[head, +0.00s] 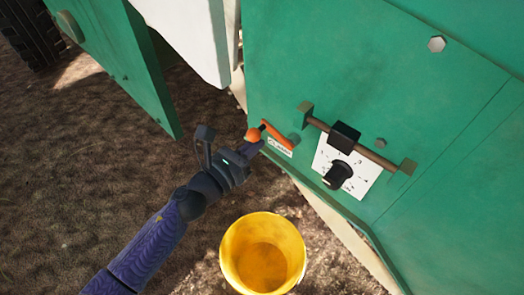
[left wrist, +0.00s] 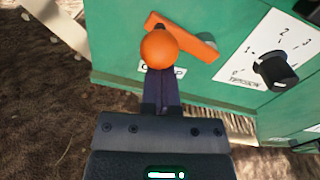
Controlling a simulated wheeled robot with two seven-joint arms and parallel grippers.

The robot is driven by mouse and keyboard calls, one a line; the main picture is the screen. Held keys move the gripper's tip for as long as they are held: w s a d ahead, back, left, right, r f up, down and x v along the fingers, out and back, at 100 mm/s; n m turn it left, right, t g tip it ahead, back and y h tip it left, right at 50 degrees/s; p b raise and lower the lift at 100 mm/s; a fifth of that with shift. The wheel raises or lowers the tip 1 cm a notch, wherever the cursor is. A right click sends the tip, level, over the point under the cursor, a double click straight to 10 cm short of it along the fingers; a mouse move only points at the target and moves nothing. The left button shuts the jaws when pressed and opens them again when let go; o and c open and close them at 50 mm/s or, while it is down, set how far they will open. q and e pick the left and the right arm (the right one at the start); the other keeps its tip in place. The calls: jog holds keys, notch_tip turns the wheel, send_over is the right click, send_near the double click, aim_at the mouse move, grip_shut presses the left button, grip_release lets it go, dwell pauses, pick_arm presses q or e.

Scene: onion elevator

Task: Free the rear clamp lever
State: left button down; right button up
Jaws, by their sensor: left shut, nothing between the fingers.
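The orange clamp lever (head: 279,137) with its round orange knob (head: 253,134) is on the green machine panel, above a small white label (head: 281,147). My left gripper (head: 252,148) reaches in from the lower left, its fingertips right at the knob. In the left wrist view, the knob (left wrist: 160,49) stands just beyond the tips of the closed fingers (left wrist: 160,88), and the lever bar (left wrist: 188,38) slants down to the right behind it. The gripper is shut and empty. Whether the fingertips touch the knob I cannot tell. My right gripper is out of view.
A black dial knob (head: 338,175) on a white scale plate (head: 361,184) is right of the lever. A brown rod (head: 375,157) crosses the panel above it. A yellow bucket (head: 232,268) stands on the ground below. A green panel (head: 120,60) stands at left.

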aim_at(259, 137)
pick_arm(q)
jog(key=m, duration=0.1)
jog(key=r+m, duration=0.1)
jog(key=shift+r+m, duration=0.25)
jog(key=shift+m, duration=0.15)
jog(key=r+m+p, duration=0.1)
jog(key=m, duration=0.1)
jog(key=shift+d+r+m, duration=0.1)
jog(key=shift+r+m, duration=0.05)
jog(key=shift+m, duration=0.25)
jog(key=m, duration=0.1)
jog(key=r+m, duration=0.1)
jog(key=m, duration=0.1)
jog(key=shift+s+d+r+p, duration=0.15)
jog(key=shift+s+d+p, duration=0.15)
jog(key=shift+d+p, duration=0.1)
jog(key=shift+s+r, duration=0.1)
jog(key=shift+d, duration=0.1)
